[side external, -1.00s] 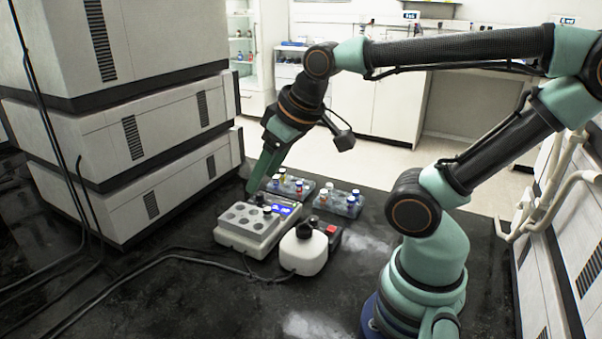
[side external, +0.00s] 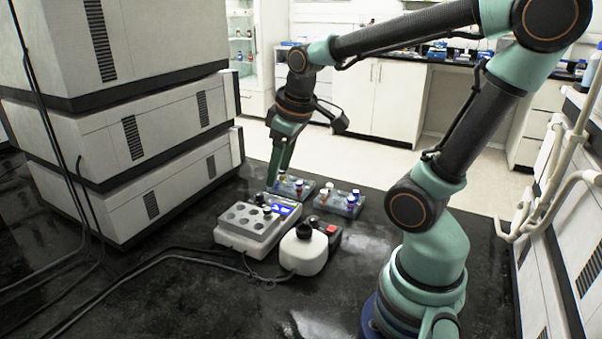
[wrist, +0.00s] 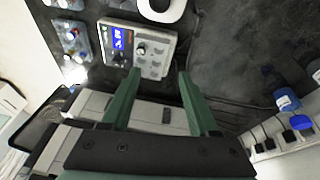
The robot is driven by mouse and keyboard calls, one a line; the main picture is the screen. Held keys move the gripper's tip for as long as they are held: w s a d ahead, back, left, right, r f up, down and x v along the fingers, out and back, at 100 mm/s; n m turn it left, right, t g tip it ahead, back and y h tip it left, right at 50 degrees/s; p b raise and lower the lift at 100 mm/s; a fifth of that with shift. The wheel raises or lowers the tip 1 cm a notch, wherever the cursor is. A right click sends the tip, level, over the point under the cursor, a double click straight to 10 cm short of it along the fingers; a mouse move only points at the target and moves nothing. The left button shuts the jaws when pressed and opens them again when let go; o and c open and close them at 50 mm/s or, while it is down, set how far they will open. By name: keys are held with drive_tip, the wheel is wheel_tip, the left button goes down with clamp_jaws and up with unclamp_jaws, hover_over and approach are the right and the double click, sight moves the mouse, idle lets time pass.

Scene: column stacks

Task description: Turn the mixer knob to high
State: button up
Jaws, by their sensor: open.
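The white mixer (side external: 304,256) stands at the front of the dark bench, with a black cup on top and a dark side part bearing a red switch (side external: 332,229). A knob on the mixer cannot be made out. In the wrist view the mixer (wrist: 160,12) is cut off at the top edge. Beside it is a heating block (side external: 240,238) with round wells and a blue display; it also shows in the wrist view (wrist: 160,29). My gripper (side external: 273,182) hangs above the bench behind the block, pointing down. In the wrist view its green fingers (wrist: 160,75) are apart with nothing between them.
Two racks of capped vials (side external: 300,188) (side external: 338,203) stand behind the mixer and right of my gripper. Stacked white instruments (side external: 120,140) form a wall at the left. Cables (side external: 150,262) cross the bench at the front left.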

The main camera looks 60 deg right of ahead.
sight(314, 218)
drive_tip(key=s+d+f+n+g, duration=0.1)
drive_tip(key=d+f+g, duration=0.15)
drive_tip(key=d, duration=0.35)
drive_tip(key=s+d+f+n+g, duration=0.1)
drive_tip(key=d+f, duration=0.3)
drive_tip(key=d, duration=0.2)
drive_tip(key=shift+y, duration=0.4)
wheel_tip(314, 218, down, 12)
drive_tip(key=shift+f, duration=0.2)
clamp_jaws()
